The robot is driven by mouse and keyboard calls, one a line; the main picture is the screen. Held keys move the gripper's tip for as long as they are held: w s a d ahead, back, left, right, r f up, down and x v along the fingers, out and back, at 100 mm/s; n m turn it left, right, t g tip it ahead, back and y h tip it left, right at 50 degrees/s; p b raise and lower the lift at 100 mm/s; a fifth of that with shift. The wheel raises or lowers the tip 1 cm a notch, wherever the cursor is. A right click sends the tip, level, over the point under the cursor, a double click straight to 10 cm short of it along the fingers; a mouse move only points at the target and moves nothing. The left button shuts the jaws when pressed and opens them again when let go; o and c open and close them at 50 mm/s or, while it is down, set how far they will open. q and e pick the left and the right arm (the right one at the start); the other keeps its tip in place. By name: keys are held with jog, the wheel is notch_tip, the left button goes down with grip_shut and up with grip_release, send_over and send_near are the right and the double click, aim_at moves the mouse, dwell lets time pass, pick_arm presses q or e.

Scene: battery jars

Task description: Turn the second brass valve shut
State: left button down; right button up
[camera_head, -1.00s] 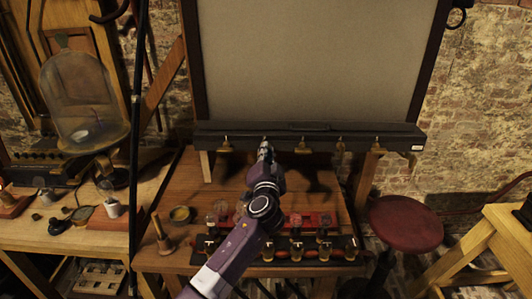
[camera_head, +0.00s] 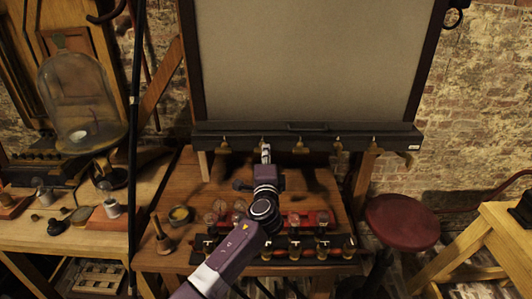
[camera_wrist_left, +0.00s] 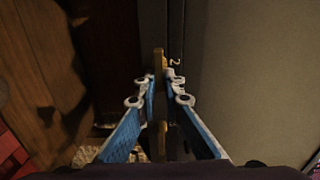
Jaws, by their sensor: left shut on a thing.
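A row of several brass valves hangs under the black rail (camera_head: 230,131) below the large grey board. The second brass valve (camera_head: 263,140) from the left is just beyond my left gripper (camera_head: 265,150), which partly hides it. In the left wrist view, the blue fingers of my left gripper (camera_wrist_left: 165,90) are closed around the brass valve (camera_wrist_left: 158,60). A small number 2 (camera_wrist_left: 175,62) is marked beside it. The third brass valve (camera_head: 300,147) hangs clear to the right. My right gripper is not in view.
A wooden table (camera_head: 200,165) stands below the rail. A rack of bulbs and jars (camera_head: 294,250) lies under my left arm. A red stool (camera_head: 402,222) stands at right.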

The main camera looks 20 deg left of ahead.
pick_arm(q)
jog(key=shift+f+m, duration=0.1)
jog(key=shift+m, duration=0.2)
jog(key=c, duration=2.1)
grip_release()
jog(key=v, duration=1.2)
jog(key=shift+s, duration=0.1)
